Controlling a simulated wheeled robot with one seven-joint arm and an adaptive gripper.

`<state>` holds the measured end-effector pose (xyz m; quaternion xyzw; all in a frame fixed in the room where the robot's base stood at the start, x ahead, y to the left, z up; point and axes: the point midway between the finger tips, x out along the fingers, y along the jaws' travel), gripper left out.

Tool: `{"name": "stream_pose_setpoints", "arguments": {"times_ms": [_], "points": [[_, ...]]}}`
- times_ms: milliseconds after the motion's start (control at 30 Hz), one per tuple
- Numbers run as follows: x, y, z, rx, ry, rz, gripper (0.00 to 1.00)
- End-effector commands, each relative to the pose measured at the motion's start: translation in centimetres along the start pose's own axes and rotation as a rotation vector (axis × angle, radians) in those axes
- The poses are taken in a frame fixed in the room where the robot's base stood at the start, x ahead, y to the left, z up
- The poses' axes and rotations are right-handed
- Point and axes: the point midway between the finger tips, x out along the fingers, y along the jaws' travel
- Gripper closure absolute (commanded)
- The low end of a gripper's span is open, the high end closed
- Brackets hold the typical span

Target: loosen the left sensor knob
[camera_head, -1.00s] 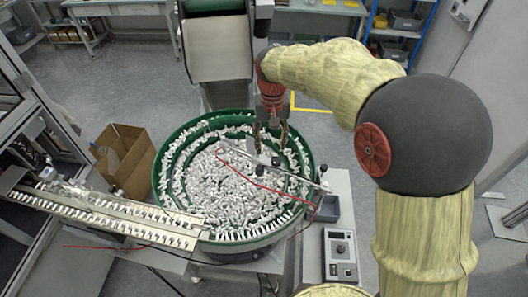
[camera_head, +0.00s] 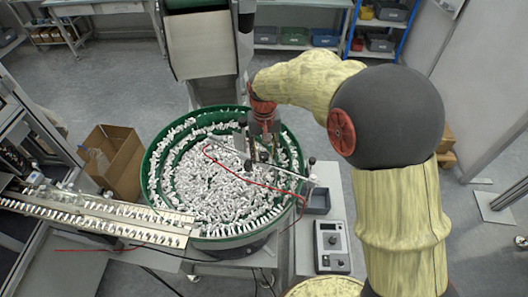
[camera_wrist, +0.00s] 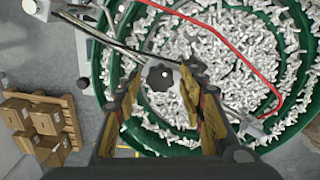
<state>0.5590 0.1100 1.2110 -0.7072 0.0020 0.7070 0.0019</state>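A black lobed knob (camera_wrist: 160,75) sits on a pale clamp on the sensor bracket over the bowl. In the wrist view it lies between the fingertips of my gripper (camera_wrist: 163,88), one finger on each side. The fingers look spread, with gaps to the knob; I cannot tell their exact height relative to it. In the head view my gripper (camera_head: 262,152) points down over the right part of the bowl, near the bracket's metal rod (camera_head: 284,170). The knob cannot be made out clearly there.
A green feeder bowl (camera_head: 150,165) holds many white caps. A red cable (camera_wrist: 235,52) loops beside the bracket. A linear track (camera_head: 95,212) runs left. A control box (camera_head: 332,247) stands right of the bowl, and a cardboard box (camera_head: 112,160) to its left.

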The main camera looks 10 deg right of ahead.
Motion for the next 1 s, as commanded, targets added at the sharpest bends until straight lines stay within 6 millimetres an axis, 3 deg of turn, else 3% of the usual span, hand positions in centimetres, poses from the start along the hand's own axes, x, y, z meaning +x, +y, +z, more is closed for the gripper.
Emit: {"name": "stream_pose_setpoints", "arguments": {"times_ms": [600, 1000], "points": [[-0.04, -0.01, 0.00, 0.000, 0.000, 0.000, 0.97], [-0.05, -0.01, -0.01, -0.078, 0.000, 0.000, 0.98]]}}
